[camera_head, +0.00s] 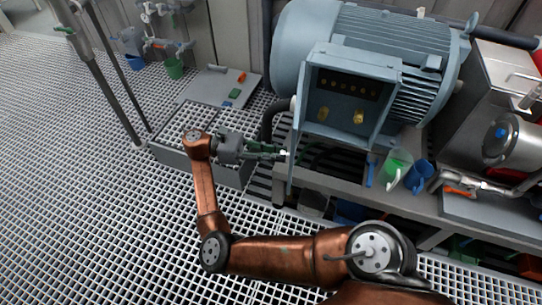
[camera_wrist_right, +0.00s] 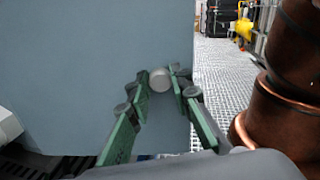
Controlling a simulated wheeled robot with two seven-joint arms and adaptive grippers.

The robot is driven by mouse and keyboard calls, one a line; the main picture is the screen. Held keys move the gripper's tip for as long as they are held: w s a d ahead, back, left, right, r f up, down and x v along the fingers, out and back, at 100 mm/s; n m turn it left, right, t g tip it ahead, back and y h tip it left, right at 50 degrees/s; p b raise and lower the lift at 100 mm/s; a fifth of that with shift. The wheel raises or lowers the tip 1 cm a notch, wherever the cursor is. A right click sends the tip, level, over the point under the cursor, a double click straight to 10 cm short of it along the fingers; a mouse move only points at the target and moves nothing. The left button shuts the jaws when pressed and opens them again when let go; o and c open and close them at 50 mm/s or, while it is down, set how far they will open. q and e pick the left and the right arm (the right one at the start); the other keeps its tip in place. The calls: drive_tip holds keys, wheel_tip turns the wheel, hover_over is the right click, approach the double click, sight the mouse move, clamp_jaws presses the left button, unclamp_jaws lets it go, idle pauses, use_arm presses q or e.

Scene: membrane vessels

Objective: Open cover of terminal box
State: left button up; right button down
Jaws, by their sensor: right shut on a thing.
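The terminal box (camera_head: 347,95) is on the front of a blue-grey motor (camera_head: 310,35). Its inside is in view, with a row of terminals and two brass-coloured fittings (camera_head: 358,117). The cover (camera_head: 293,172) stands swung out at the box's left side, seen nearly edge-on in the head view. In the right wrist view it is a flat blue-grey panel (camera_wrist_right: 80,65) with a pale round knob (camera_wrist_right: 160,80). My right gripper (camera_head: 283,154) is at the cover's outer face, with its fingers shut on the knob. My left gripper is not in view.
A low grey box (camera_head: 215,166) lies beneath my right wrist. Open grating floor (camera_head: 70,190) is at the left.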

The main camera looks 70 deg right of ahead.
drive_tip(key=shift+r, duration=0.1)
idle(0.3)
drive_tip(key=c, duration=1.7)
unclamp_jaws()
drive_tip(key=shift+c, duration=0.2)
wheel_tip(320, 180, up, 10)
drive_tip(key=shift+w, duration=0.1)
